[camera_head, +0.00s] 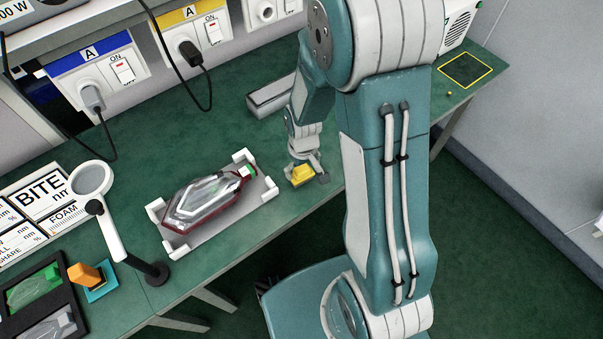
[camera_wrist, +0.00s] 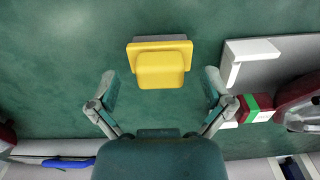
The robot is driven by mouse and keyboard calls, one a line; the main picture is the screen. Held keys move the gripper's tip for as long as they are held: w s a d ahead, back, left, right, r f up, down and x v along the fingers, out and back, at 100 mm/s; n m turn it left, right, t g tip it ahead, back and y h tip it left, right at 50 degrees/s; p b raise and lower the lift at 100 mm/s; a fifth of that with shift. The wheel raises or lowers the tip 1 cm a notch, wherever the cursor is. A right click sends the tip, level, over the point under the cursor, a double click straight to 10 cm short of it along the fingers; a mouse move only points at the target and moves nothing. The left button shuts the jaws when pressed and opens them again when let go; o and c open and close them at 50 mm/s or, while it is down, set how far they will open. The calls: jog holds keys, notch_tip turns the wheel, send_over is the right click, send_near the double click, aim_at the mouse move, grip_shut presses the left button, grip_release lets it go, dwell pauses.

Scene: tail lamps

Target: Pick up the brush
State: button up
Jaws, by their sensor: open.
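A yellow block-like piece (camera_head: 301,175) with a flat plate and a raised grip lies on the green bench near its front edge. It may be the brush; no bristles show. In the wrist view the yellow piece (camera_wrist: 160,70) lies just beyond and between my fingertips, with a gap on both sides. My gripper (camera_head: 304,168) is over it, pointing down. In the wrist view my gripper (camera_wrist: 160,90) has its two fingers spread, with nothing held. How far it is above the bench is hard to tell.
A tail lamp (camera_head: 205,202) lies in a grey holder (camera_head: 262,190) with white corner brackets, close left of my gripper. A grey block (camera_head: 272,95) lies behind. A magnifier (camera_head: 92,180) and an orange piece (camera_head: 86,274) stand at left. Bench is clear around the yellow piece's far side.

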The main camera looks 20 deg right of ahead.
jog(key=shift+f, duration=0.8)
jog(key=c, duration=1.2)
